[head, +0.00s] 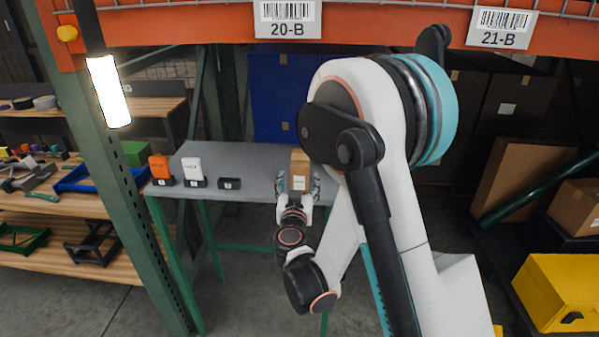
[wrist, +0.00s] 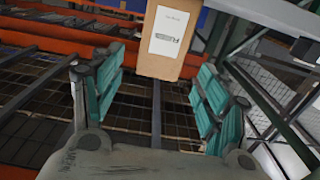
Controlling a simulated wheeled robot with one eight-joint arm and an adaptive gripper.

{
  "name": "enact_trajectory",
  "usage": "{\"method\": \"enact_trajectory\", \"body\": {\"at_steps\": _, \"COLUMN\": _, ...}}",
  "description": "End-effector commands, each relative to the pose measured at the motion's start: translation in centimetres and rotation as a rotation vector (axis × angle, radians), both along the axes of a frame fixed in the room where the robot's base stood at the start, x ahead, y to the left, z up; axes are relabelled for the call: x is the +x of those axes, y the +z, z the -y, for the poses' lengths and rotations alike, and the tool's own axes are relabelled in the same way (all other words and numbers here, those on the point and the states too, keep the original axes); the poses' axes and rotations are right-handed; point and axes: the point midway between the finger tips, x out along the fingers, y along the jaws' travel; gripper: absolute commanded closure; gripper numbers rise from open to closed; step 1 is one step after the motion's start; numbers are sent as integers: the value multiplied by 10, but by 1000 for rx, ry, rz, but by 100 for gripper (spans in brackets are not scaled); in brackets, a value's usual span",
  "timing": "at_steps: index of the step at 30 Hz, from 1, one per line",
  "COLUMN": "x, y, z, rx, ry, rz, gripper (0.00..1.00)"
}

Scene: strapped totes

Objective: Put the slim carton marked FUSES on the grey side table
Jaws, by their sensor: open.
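A slim brown carton (head: 301,162) with a white label shows at the right end of the grey side table (head: 240,158) in the head view. Its label is too small to read there. In the wrist view the carton (wrist: 166,62) is upright at the top middle, its label print not clearly legible. My gripper (head: 298,190) is at the near side of the carton in the head view. In the wrist view my gripper (wrist: 160,88) has its teal-padded fingers spread wide, with a gap on both sides of the carton. Whether its base touches the table is hidden.
An orange item (head: 160,167), a white item (head: 192,167) and a small black holder (head: 229,184) are on the table's left part. A green rack post (head: 130,200) stands at left. A yellow case (head: 560,290) and brown boxes are at right.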

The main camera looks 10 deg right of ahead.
Motion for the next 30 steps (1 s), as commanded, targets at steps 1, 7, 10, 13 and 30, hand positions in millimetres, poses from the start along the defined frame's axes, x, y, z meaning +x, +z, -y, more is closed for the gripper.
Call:
{"method": "enact_trajectory", "body": {"at_steps": 1, "x": -5, "y": 0, "z": -2, "rx": 0, "ry": 1, "rz": 0, "gripper": 32}}
{"method": "enact_trajectory", "body": {"at_steps": 7, "x": -14, "y": 11, "z": -7, "rx": -2, "ry": 20, "rz": 12, "gripper": 32}}
{"method": "enact_trajectory", "body": {"at_steps": 10, "x": -14, "y": 37, "z": -14, "rx": -3, "ry": 73, "rz": 40, "gripper": 32}}
{"method": "enact_trajectory", "body": {"at_steps": 13, "x": -17, "y": 73, "z": -26, "rx": -6, "ry": 161, "rz": 66, "gripper": 32}}
{"method": "enact_trajectory", "body": {"at_steps": 30, "x": -122, "y": 147, "z": -77, "rx": 20, "ry": 591, "rz": -225, "gripper": 32}}
